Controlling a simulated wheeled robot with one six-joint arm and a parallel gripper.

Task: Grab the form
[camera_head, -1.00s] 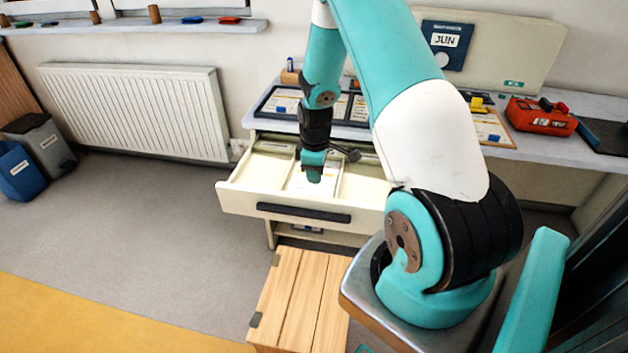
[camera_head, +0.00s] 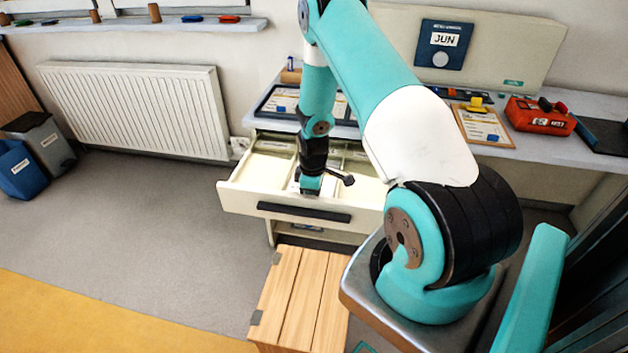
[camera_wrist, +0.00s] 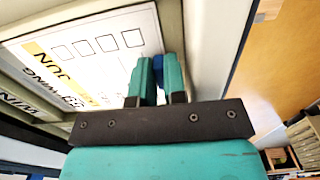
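The form is a white sheet (camera_wrist: 108,62) with a yellow stripe reading JUN and a row of empty boxes, lying in a drawer compartment in the wrist view. A narrow blue tab (camera_wrist: 158,68) stands up at its edge. My gripper (camera_wrist: 158,80) has its two teal fingers on either side of this tab, with no clear gap, so it looks shut on it. In the head view my gripper (camera_head: 310,190) reaches down into the open drawer (camera_head: 238,200) and hides most of the form.
The drawer has several compartments with dividers. A wooden crate (camera_head: 300,300) stands on the floor before the drawer.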

